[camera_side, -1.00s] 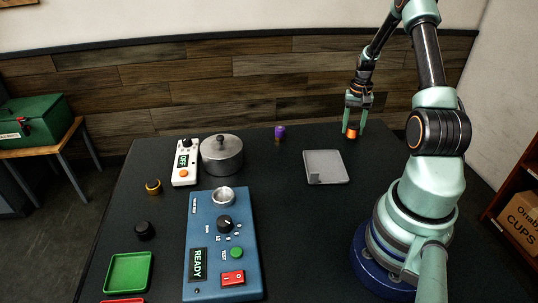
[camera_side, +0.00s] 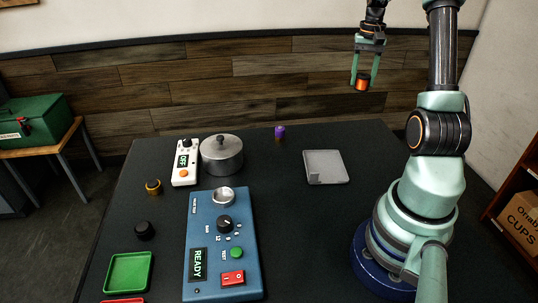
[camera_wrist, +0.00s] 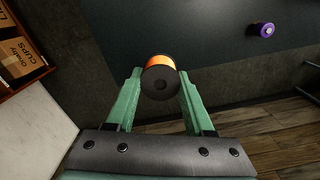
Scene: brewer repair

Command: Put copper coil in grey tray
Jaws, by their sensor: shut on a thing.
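My gripper (camera_side: 362,84) is shut on the copper coil (camera_side: 362,84), an orange-copper spool with dark ends, and holds it high above the back right of the table. In the wrist view the copper coil (camera_wrist: 159,79) sits between the green fingertips of my gripper (camera_wrist: 160,82), one dark end facing the camera. The grey tray (camera_side: 325,167) lies flat on the table, lower and to the left of the gripper in the side view. It looks empty, with a small raised block at its near left corner.
A purple-topped piece (camera_side: 280,134) stands left of the tray; it also shows in the wrist view (camera_wrist: 267,30). A metal pot (camera_side: 222,158), white meter (camera_side: 186,163), blue brewer panel (camera_side: 215,265), black-orange ring (camera_side: 153,187), black knob (camera_side: 144,231) and green tray (camera_side: 130,258) stand further left.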

